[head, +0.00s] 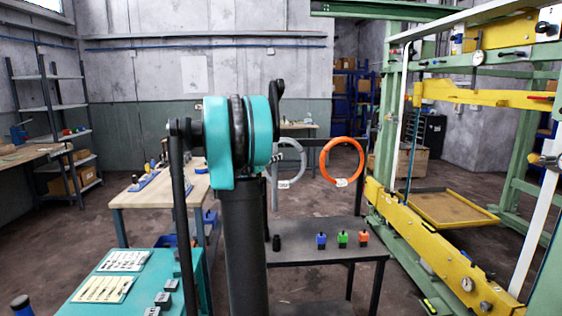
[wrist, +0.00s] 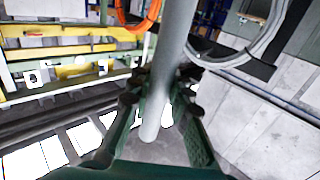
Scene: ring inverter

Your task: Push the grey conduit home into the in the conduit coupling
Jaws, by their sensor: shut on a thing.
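In the wrist view, a smooth light-grey conduit (wrist: 170,65) runs from the top edge down between my fingers, slightly slanted. My gripper (wrist: 160,88) is shut around it, with dark finger pads on both sides. The conduit's rounded near end shows just past the fingers, towards the palm. Its far end is out of the picture. In the head view, my arm hides my gripper. I cannot pick out the conduit coupling in either view.
An orange ring (head: 342,161) and a grey ring (head: 291,163) hang behind my arm; both show in the wrist view. A teal bench (head: 142,284) stands left. A green and yellow frame (head: 420,245) stands right.

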